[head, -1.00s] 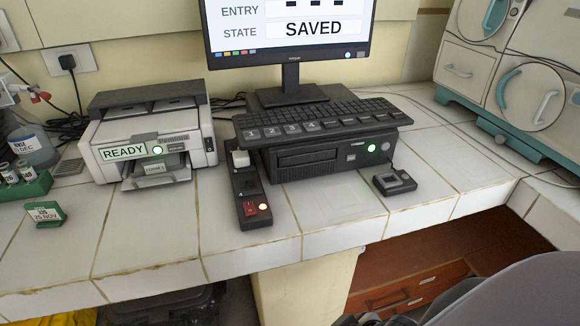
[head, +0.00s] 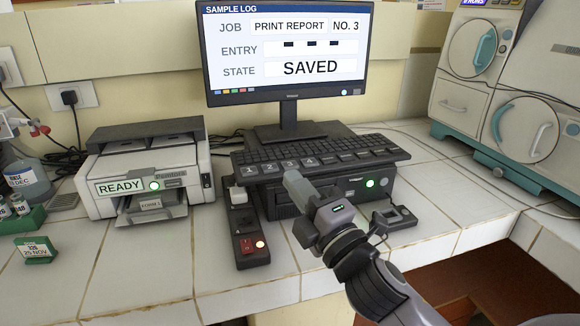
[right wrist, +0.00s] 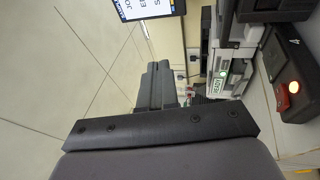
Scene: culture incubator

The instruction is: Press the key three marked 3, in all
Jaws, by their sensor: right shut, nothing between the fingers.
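The black keyboard (head: 365,153) lies on top of a dark computer case, with large number keys along its front edge. The key marked 3 (head: 290,164) sits between keys 2 and 4. My right gripper (head: 293,178) is shut and empty, its fingertips just in front of and below key 3 in the head view; I cannot tell whether they touch it. The monitor (head: 290,55) reads PRINT REPORT, NO. 3, three dashes at ENTRY, and SAVED. My left gripper is not in view.
A printer (head: 145,180) showing READY stands at left. A black switch strip with a red switch (head: 247,246) lies left of my right gripper. A small dark device (head: 394,217) lies right of it. White machines stand at far right.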

